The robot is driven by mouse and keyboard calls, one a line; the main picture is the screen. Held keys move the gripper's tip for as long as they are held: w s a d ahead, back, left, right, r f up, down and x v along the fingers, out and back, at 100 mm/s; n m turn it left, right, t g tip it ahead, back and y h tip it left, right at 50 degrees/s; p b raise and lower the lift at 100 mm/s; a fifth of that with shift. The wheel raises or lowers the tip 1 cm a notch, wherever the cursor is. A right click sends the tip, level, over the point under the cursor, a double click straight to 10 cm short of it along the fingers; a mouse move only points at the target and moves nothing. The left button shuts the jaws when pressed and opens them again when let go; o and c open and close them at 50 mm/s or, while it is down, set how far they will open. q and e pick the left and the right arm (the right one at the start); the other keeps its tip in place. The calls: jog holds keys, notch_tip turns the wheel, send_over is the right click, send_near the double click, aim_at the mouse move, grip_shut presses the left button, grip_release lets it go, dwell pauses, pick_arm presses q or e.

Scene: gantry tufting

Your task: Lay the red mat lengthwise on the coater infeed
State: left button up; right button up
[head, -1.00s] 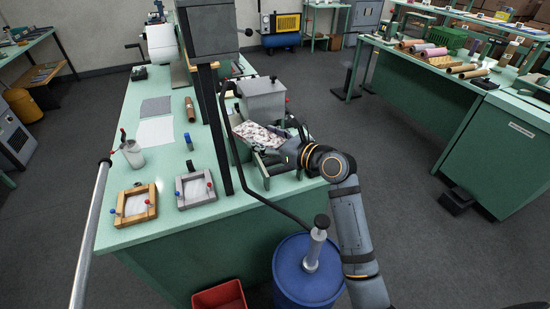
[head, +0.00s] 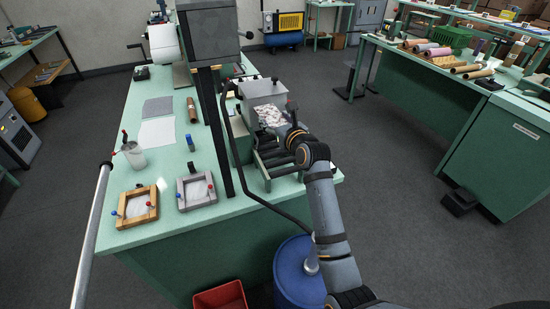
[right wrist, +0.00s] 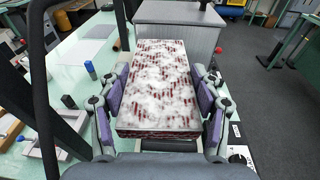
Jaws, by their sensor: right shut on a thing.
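The red mat (head: 268,115) is a thick slab, its top mottled red and white, with a red near edge. In the right wrist view the mat (right wrist: 155,75) lies flat with its long side pointing at a grey box-shaped housing (right wrist: 180,28). My right gripper (right wrist: 158,90) is shut on the mat, one purple-padded finger along each long side. The coater infeed (head: 282,165), a bed of dark rollers, shows bare in front of the mat. In the head view my right gripper (head: 284,126) hides part of the mat. Whether the mat touches the rollers cannot be told. My left gripper is not in view.
The grey housing (head: 262,91) stands just beyond the mat. A black bent bar (head: 240,185) and a dark post (head: 222,130) run close on the left. Two small frames (head: 136,205) lie on the green table (head: 165,228). A blue drum (head: 295,272) stands below.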

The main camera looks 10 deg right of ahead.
send_over(275, 165)
notch_tip(275, 165, down, 12)
jog(key=shift+f+b, duration=0.2)
jog(key=shift+b, duration=0.2)
notch_tip(275, 165, down, 3)
jog(key=shift+s+a+f+b, duration=0.1)
jog(key=shift+a+f+b, duration=0.1)
jog(key=shift+b, duration=0.5)
jog(key=shift+d+f, duration=0.15)
jog(key=shift+f, duration=0.15)
jog(key=shift+c, duration=0.5)
jog(key=shift+f, duration=0.1)
jog(key=shift+c, duration=0.6)
jog(key=o, duration=1.4)
jog(key=shift+f, duration=0.1)
jog(key=shift+c, duration=0.2)
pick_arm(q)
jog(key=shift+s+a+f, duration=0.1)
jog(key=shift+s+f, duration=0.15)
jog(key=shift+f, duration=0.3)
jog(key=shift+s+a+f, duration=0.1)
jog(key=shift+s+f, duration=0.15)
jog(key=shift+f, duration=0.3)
